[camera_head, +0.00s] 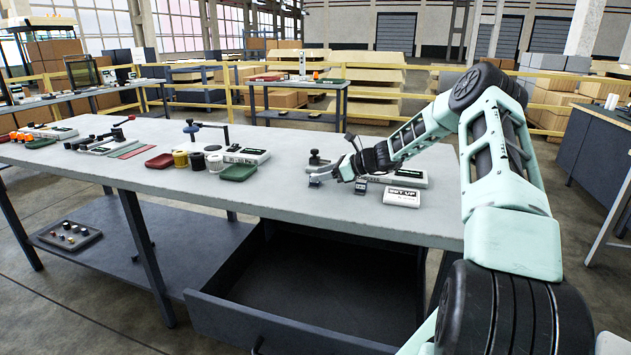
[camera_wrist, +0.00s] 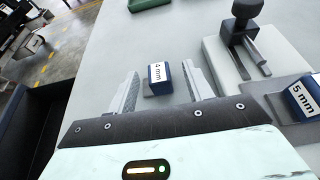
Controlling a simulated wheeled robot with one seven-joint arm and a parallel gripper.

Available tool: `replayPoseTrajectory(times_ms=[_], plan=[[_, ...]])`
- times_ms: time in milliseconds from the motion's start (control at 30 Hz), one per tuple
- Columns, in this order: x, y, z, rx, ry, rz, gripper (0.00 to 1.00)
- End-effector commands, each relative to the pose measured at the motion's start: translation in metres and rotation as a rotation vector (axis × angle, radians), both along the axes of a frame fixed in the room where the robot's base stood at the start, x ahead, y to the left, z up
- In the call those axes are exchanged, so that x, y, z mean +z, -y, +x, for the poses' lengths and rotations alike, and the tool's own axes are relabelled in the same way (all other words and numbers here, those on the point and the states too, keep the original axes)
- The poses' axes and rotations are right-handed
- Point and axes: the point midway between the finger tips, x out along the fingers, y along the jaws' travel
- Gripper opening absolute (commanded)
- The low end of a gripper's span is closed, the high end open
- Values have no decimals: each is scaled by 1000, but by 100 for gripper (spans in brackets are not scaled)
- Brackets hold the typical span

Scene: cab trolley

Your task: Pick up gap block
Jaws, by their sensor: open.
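A small dark blue block labelled "4 mm" (camera_wrist: 158,80) sits on a thin grey piece on the bench, between my fingers in the wrist view. In the head view it shows as a small dark block (camera_head: 314,183) at my fingertips. A second blue block labelled "5 mm" (camera_wrist: 303,100) lies to the right, outside my fingers; it also shows in the head view (camera_head: 361,187). The task does not say which is the gap block. My gripper (camera_wrist: 161,71) is open, with one finger on each side of the 4 mm block and visible gaps to it. It is low over the bench (camera_head: 327,174).
A pale plate with a dark clamp (camera_wrist: 246,38) stands close beyond my right finger. A white "SET UP" sign (camera_head: 401,197) is to the right on the bench (camera_head: 290,200). A green tray (camera_head: 238,172) is to the left. An open drawer (camera_head: 300,290) is below the front edge.

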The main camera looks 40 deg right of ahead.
Motion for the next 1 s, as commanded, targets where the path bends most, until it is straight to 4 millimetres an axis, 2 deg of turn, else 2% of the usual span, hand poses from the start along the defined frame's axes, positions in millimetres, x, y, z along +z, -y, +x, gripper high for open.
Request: replayPoseTrajectory(times_ms=[267,500,533,700,1000], plan=[[-16,-21,30,3,-1,1,51],[-18,-22,34,1,0,0,51],[-18,-22,34,1,0,0,48],[-18,-22,34,1,0,0,1],[-15,-22,34,1,0,0,1]])
